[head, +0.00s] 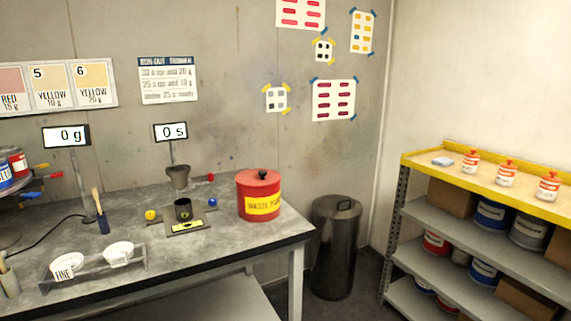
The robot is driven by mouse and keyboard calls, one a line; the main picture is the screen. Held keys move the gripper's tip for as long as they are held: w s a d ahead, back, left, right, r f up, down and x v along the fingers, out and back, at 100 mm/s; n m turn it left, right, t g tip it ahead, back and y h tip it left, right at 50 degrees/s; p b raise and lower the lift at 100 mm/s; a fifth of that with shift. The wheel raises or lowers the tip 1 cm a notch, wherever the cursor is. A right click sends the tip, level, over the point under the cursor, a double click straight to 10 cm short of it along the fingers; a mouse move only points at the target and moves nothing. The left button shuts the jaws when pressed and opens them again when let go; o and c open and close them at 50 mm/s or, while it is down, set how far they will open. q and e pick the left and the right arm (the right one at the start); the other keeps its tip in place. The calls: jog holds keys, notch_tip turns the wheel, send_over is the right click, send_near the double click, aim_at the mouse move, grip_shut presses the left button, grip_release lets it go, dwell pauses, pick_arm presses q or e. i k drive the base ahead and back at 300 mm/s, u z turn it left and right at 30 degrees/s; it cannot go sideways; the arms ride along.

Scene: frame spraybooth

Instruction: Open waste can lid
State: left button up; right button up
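A red can (259,197) with a yellow label, which seems to read "WASTE PAINT", stands upright near the right end of the grey workbench. Its red lid (259,178) sits on top and looks closed, with a black knob (262,174) in the middle. The can's inside is hidden. Neither of my grippers shows in the head view.
The workbench (228,234) also holds a dark cup (183,209), a grey funnel-like piece (178,176), a brush (101,213) and white strainers (119,252). A dark lidded bin (335,250) stands on the floor. A yellow-edged shelf (480,186) stands right.

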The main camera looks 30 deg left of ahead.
aim_at(257, 177)
jog(key=u, duration=0.7)
jog(key=i, duration=1.15)
jog(key=u, duration=1.1)
